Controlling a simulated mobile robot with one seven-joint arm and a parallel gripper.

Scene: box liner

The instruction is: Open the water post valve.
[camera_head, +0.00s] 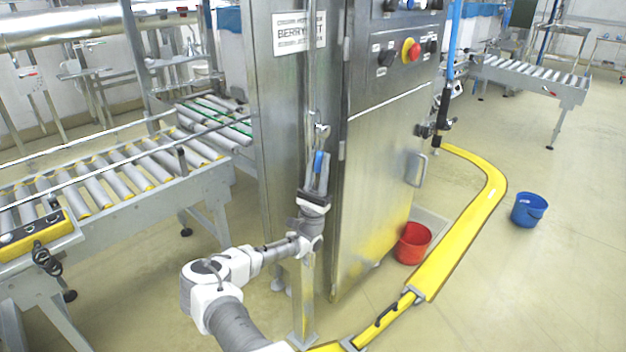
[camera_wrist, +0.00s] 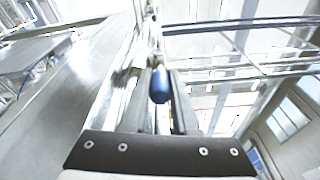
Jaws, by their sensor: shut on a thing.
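The water post is a slim metal pipe (camera_head: 311,85) running upright along the corner of the steel cabinet. A valve with a blue handle (camera_head: 319,163) sits low on it. In the head view my gripper (camera_head: 317,178) points upward at the valve, with the blue handle between its fingers. In the wrist view the blue handle (camera_wrist: 160,86) shows end-on between the two fingers (camera_wrist: 161,105), which are closed around it. The handle looks about upright in the head view. The valve body behind it is partly hidden by the fingers.
The steel cabinet (camera_head: 385,165) stands close at the right of my arm. A roller conveyor (camera_head: 110,185) is at the left. A red bucket (camera_head: 412,243), a yellow floor guard (camera_head: 465,225) and a blue bucket (camera_head: 528,209) are at the right.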

